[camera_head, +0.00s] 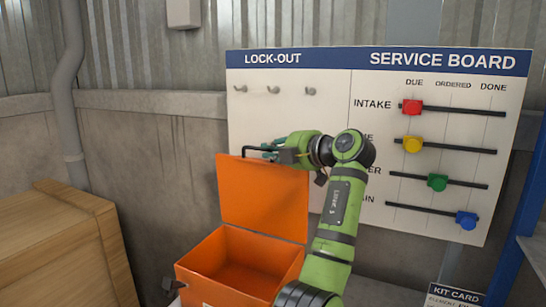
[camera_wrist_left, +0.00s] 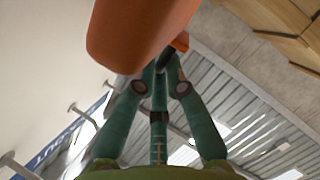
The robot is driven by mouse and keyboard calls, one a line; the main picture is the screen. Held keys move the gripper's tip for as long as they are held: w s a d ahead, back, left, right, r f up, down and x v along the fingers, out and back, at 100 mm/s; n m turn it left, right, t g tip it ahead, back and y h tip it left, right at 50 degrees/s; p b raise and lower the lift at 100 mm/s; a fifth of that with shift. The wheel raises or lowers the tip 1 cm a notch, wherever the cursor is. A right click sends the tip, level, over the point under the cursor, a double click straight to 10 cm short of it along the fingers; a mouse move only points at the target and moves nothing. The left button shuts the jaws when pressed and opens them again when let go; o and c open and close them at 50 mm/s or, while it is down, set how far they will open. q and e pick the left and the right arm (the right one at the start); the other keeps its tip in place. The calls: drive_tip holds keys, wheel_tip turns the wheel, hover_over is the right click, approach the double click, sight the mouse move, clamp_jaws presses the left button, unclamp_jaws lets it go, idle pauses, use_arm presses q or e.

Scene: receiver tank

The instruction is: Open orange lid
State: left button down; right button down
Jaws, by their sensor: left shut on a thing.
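The orange lid (camera_head: 262,190) stands raised, roughly upright, at the back of the orange box (camera_head: 240,262). The box is open and its visible inside is empty. A black handle (camera_head: 250,149) is at the lid's top edge. My left gripper (camera_head: 272,150) is at that handle and is shut on it; its green arm crosses in front of the lid's right side. In the left wrist view, the lid (camera_wrist_left: 140,35) fills the upper middle, and the teal fingers (camera_wrist_left: 166,65) come together by its edge. The handle's grip point is mostly hidden. My right gripper is not in view.
A wooden crate (camera_head: 55,235) stands left of the box. Behind the lid is the service board (camera_head: 290,110) with empty hooks and coloured sliders. A blue frame (camera_head: 520,255) and a kit card (camera_head: 455,296) are at right.

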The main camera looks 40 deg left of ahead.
use_arm(q)
drive_tip(key=c, duration=1.7)
unclamp_jaws()
drive_tip(key=shift+w, duration=0.2)
drive_tip(key=shift+o, duration=0.2)
drive_tip(key=shift+d, duration=0.1)
drive_tip(key=v, duration=1.1)
drive_tip(key=shift+d, duration=0.45)
clamp_jaws()
